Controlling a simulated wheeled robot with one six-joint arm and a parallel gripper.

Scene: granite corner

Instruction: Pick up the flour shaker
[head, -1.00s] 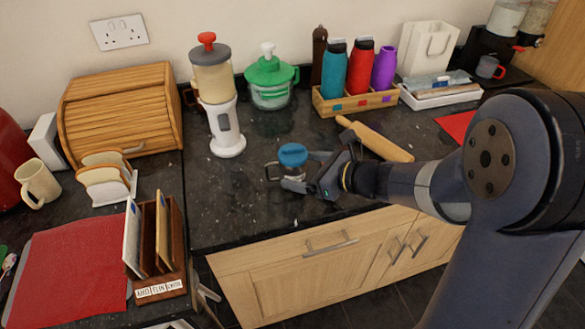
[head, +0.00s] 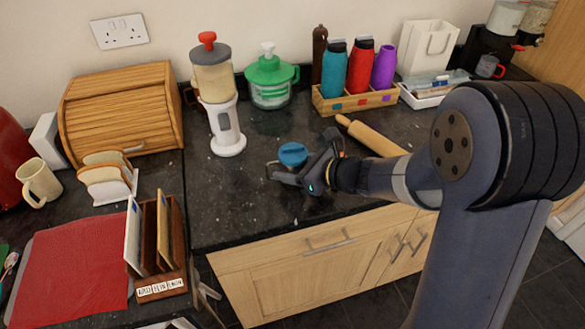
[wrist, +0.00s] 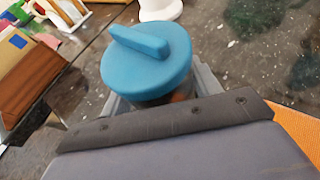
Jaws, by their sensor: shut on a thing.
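The flour shaker (head: 293,154) stands near the front edge of the dark counter, and its blue lid shows in the head view. In the wrist view the blue lid (wrist: 150,58), with a raised bar across it, fills the top middle. My gripper (head: 287,173) is shut on the shaker's body below the lid, with grey fingers on both sides of it. The fingers hide most of the body. The shaker looks upright, and I cannot tell whether its base is clear of the counter.
A rolling pin (head: 372,136) lies just right of my gripper. A white dispenser (head: 227,128) and a green-lidded bowl (head: 270,82) stand behind. A wooden bottle rack (head: 357,102) is at the back.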

